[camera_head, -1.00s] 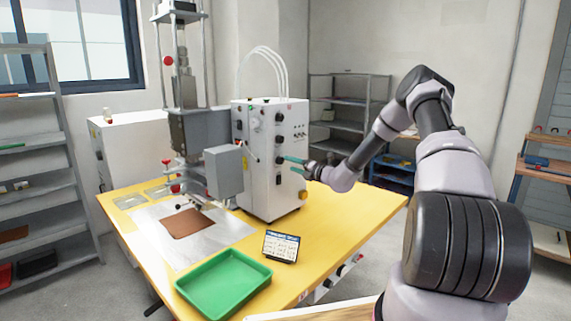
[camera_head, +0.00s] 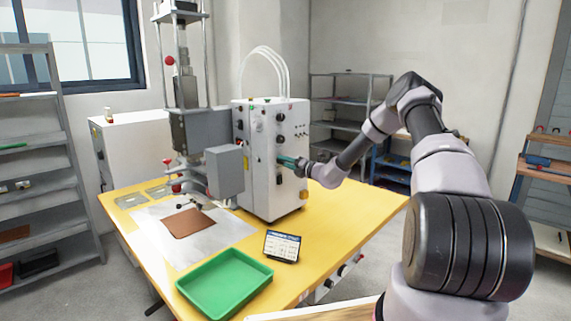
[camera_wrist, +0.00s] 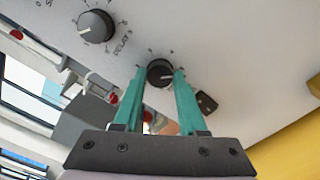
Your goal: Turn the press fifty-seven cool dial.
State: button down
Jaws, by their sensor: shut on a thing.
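The press control box (camera_head: 262,185) is a white cabinet on the yellow table, with a column of black dials on its right-hand face. My gripper (camera_head: 280,161) is at one of these dials, partway down that face. In the wrist view its green fingers (camera_wrist: 160,76) are shut on a black dial (camera_wrist: 160,72) with a pale pointer mark, one finger on each side. This dial's own name is not readable. A second black dial (camera_wrist: 95,26) sits up and left, with the label "DELAY s" between the two.
A dark knob or switch (camera_wrist: 207,102) sits close to the right finger. On the table (camera_head: 345,215) are a green tray (camera_head: 225,284), a small display (camera_head: 282,246) and a brown sheet (camera_head: 188,222) on the press plate. A grey box (camera_head: 224,172) stands left of the cabinet.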

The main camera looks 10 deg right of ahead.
jog(key=shift+n, duration=0.3)
jog(key=m, duration=2.9)
jog(key=shift+d+f+m, duration=0.1)
jog(key=shift+m, duration=0.3)
dwell(0.8)
dwell(0.4)
